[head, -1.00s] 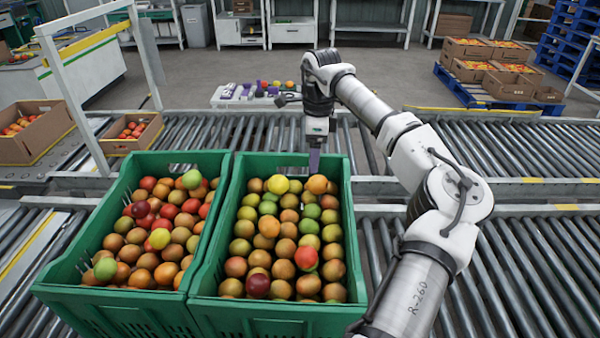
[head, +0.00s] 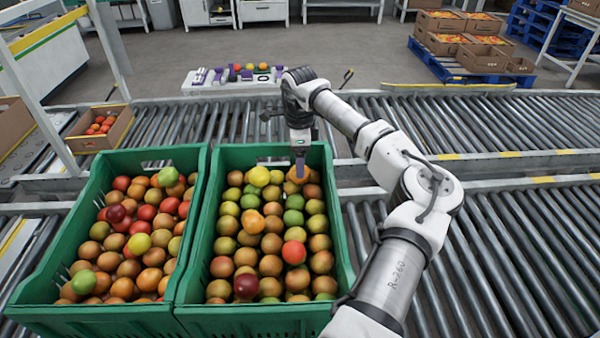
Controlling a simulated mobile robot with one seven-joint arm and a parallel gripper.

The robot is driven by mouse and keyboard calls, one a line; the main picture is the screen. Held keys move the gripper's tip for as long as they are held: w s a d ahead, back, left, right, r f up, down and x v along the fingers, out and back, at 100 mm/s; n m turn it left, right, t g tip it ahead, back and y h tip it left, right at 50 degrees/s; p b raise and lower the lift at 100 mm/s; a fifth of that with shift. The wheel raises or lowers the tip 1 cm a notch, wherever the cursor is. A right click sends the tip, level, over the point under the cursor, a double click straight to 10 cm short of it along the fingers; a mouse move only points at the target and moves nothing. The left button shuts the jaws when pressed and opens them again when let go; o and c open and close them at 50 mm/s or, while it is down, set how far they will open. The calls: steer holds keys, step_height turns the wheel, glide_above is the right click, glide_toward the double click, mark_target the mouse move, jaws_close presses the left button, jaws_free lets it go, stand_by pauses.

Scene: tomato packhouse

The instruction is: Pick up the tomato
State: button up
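My gripper (head: 300,172) points down at the far right corner of the right green crate (head: 262,155). Its purple fingers are at an orange tomato (head: 297,176) at the top of the pile and partly cover it. From this view I cannot tell whether the fingers are around it or only in front of or above it, or how far apart they are. The right crate is full of tomatoes, green, orange and brownish, with a yellow-green one (head: 259,176) left of the gripper and a dark red one (head: 246,286) near the front.
A second green crate (head: 157,157) of redder tomatoes stands close on the left. Roller conveyors (head: 480,240) run beneath and behind the crates. A cardboard box (head: 100,130) of tomatoes is at the left. A white rack (head: 225,80) with several tomatoes stands beyond the rear conveyor.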

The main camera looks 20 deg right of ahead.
mark_target(292, 172)
step_height(292, 172, down, 5)
steer(key=shift+s+r+p, duration=0.1)
steer(key=shift+s+p, duration=0.05)
steer(key=shift+p, duration=0.4)
steer(key=c, duration=0.8)
